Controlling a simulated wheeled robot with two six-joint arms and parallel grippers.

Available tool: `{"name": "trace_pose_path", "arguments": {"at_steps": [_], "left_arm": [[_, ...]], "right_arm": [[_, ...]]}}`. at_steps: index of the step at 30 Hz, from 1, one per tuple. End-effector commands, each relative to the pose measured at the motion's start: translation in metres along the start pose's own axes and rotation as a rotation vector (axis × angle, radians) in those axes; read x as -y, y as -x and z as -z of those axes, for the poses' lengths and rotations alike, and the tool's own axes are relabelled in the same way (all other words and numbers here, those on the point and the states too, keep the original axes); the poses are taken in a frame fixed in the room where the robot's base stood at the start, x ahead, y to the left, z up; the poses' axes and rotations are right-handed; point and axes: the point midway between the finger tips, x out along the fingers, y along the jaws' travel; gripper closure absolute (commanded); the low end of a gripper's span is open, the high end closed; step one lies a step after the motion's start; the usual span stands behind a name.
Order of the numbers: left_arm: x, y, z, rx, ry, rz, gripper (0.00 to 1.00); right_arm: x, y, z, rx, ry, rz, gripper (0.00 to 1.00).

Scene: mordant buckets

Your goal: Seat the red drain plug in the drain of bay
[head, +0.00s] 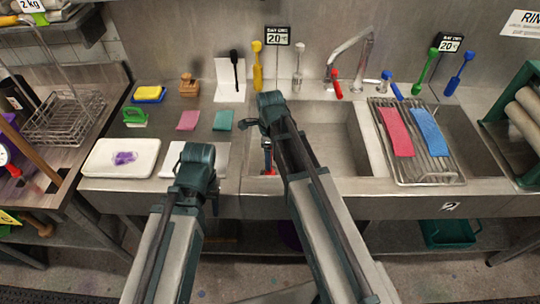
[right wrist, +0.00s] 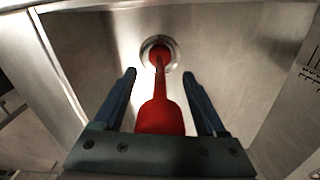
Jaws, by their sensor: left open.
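The red drain plug (right wrist: 162,116) stands between the fingers of my right gripper (right wrist: 159,74) in the right wrist view, with a gap on each side. Its thin stem runs to a red end inside the metal ring of the drain (right wrist: 172,46). I cannot tell how deep it sits. In the head view, my right gripper (head: 267,158) points down into the left part of the middle sink basin (head: 335,140), and a bit of red shows at its tips. The drain is hidden there. My left gripper (head: 214,203) is open and points down by the counter's front edge.
A white tray (head: 100,158) with a purple item and pink and teal cloths lie on the left counter. A rack (head: 435,165) with red and blue strips covers part of the right basin. The faucet (head: 352,48) stands behind the middle basin.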

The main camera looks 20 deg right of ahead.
Motion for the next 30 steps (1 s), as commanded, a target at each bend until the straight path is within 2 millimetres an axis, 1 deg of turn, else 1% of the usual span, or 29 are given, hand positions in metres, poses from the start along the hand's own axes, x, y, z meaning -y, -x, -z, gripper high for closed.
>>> {"name": "trace_pose_path", "arguments": {"at_steps": [8,14,20,30], "left_arm": [[0.000,0.001,0.000,0.000,0.000,0.000,0.54],[0.001,0.011,-0.001,0.000,0.000,0.000,0.54],[0.003,0.034,-0.002,0.000,0.000,0.000,0.54],[0.008,0.086,-0.005,0.000,0.000,0.000,0.54]], "right_arm": [[0.000,0.001,0.000,0.000,0.000,0.000,0.27],[0.000,0.011,0.000,0.000,0.000,0.000,0.27],[0.000,0.034,0.000,0.000,0.000,0.000,0.27],[0.000,0.087,0.000,0.000,0.000,0.000,0.27]]}}
